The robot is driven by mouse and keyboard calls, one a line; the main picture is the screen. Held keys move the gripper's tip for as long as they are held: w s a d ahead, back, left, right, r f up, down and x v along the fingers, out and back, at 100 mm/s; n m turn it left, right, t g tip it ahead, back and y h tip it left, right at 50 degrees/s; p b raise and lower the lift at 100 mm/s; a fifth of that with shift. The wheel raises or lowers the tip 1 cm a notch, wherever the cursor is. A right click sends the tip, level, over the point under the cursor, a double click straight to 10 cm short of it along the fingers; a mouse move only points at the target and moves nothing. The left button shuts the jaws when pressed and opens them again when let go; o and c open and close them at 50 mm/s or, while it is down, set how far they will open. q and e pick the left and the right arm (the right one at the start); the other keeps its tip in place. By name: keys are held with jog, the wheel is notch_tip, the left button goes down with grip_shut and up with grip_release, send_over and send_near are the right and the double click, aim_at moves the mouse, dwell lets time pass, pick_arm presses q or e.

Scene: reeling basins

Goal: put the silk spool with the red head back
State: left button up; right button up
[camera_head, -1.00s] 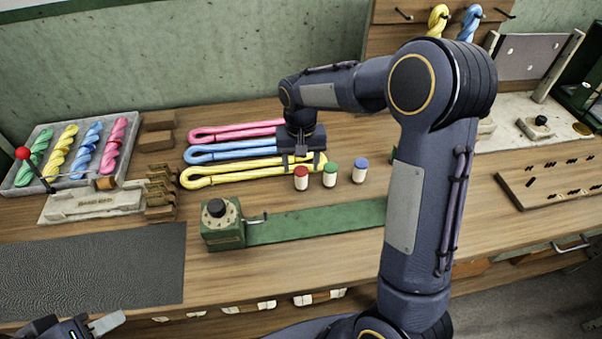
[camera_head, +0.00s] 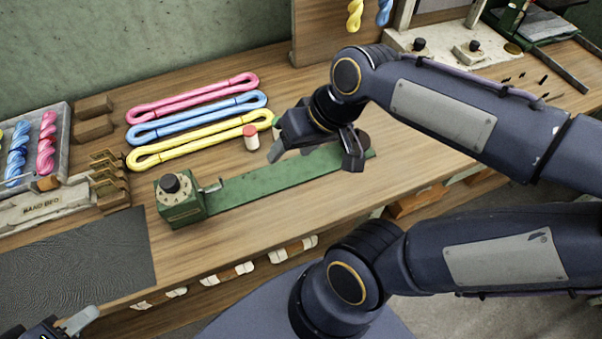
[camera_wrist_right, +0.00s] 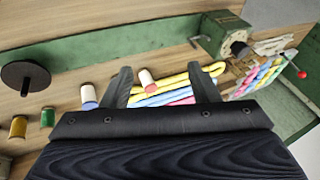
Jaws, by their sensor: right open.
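The red-headed silk spool (camera_head: 251,138), with a white body, stands upright on the wooden bench in front of the yellow skein. In the right wrist view the red-headed spool (camera_wrist_right: 147,77) appears between my two fingers, beyond their tips. My right gripper (camera_head: 314,152) is open and empty above the green strip, to the right of the spool and apart from it. A green-headed spool (camera_head: 277,121) is partly hidden behind the gripper. The blue-headed spool (camera_wrist_right: 90,97) shows in the right wrist view. My left gripper (camera_head: 72,325) is at the bottom-left corner, mostly cut off.
Pink, blue and yellow skeins (camera_head: 190,142) lie behind the spool. A green crank box (camera_head: 180,200) ends the green strip (camera_head: 270,187). Left stand brown holders (camera_head: 108,180) and a tray of twisted skeins (camera_head: 62,120). Green (camera_wrist_right: 47,117) and gold cylinders (camera_wrist_right: 18,127) stand elsewhere.

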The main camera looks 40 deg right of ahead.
jog(key=shift+n+t, duration=0.3)
jog(key=shift+t, duration=0.4)
jog(key=s, duration=0.1)
jog(key=s+a+f, duration=0.1)
jog(key=s, duration=0.1)
jog(key=s+a+f, duration=0.1)
jog(key=s, duration=0.1)
jog(key=shift+f, duration=0.1)
dwell(0.4)
